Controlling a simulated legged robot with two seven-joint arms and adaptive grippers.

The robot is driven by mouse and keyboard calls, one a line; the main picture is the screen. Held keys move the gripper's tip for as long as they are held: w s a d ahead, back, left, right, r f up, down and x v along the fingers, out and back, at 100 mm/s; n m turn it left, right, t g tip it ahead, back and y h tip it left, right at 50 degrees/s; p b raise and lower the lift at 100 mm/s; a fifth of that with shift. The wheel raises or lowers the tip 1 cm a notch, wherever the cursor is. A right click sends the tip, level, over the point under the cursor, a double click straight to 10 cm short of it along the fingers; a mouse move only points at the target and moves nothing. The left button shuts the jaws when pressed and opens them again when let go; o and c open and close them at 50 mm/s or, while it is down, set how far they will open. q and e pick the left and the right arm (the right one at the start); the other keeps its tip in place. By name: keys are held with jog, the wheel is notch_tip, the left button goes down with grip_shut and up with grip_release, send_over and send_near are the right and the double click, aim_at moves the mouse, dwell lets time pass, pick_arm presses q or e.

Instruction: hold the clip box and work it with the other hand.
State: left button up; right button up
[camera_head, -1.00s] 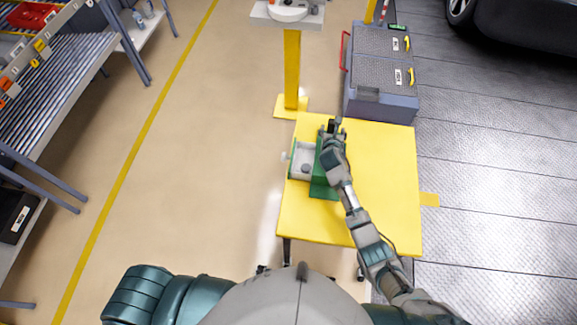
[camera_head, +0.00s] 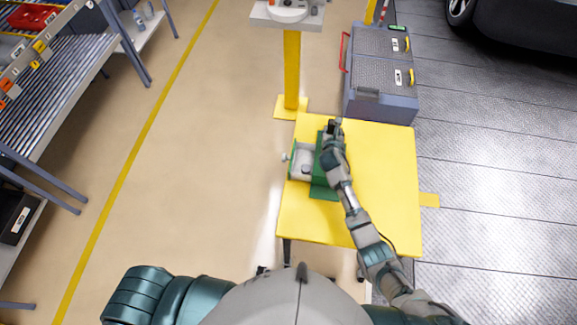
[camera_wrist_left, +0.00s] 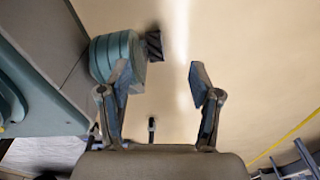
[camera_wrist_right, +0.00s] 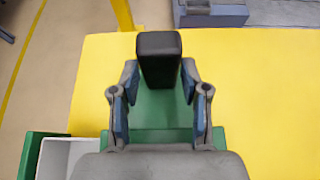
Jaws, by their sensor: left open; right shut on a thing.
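The clip box (camera_head: 303,162), a light grey tray with green sides, sits on the yellow table. A green plate (camera_head: 323,192) lies along its right side. In the right wrist view the green part (camera_wrist_right: 160,108) lies below a dark upright block (camera_wrist_right: 158,58), and the box's tray shows at the lower left (camera_wrist_right: 62,158). My right gripper (camera_head: 332,133) is at the far right end of the box, shut on the dark block. My left gripper (camera_wrist_left: 160,85) is open and empty, over bare floor in the left wrist view, away from the box.
The yellow table (camera_head: 385,190) is clear right of my right arm. A grey cabinet (camera_head: 382,75) and a yellow post (camera_head: 291,70) stand behind it. A roller shelf (camera_head: 60,85) is at the far left. Floor between shelf and table is free.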

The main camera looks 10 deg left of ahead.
dwell(0.3)
pick_arm(q)
jog(key=w+r+t, duration=0.1)
jog(key=w, duration=0.2)
jog(key=w+m+t, duration=0.1)
jog(key=w, duration=0.2)
jog(key=w+r+m, duration=0.1)
jog(key=w, duration=0.2)
jog(key=shift+r+t, duration=0.35)
jog(key=shift+t, duration=0.05)
jog(key=shift+c, duration=0.2)
jog(key=m+t+h, duration=0.7)
jog(key=m+t, duration=0.6)
jog(key=m, duration=0.5)
send_near(284, 158)
jog(key=x, duration=0.3)
jog(key=f+x, duration=0.1)
jog(key=x, duration=0.5)
jog(key=shift+w+a+f, duration=0.1)
jog(key=shift+w+f, duration=0.1)
jog(key=shift+w, duration=0.65)
jog(key=shift+d, duration=0.25)
grip_shut()
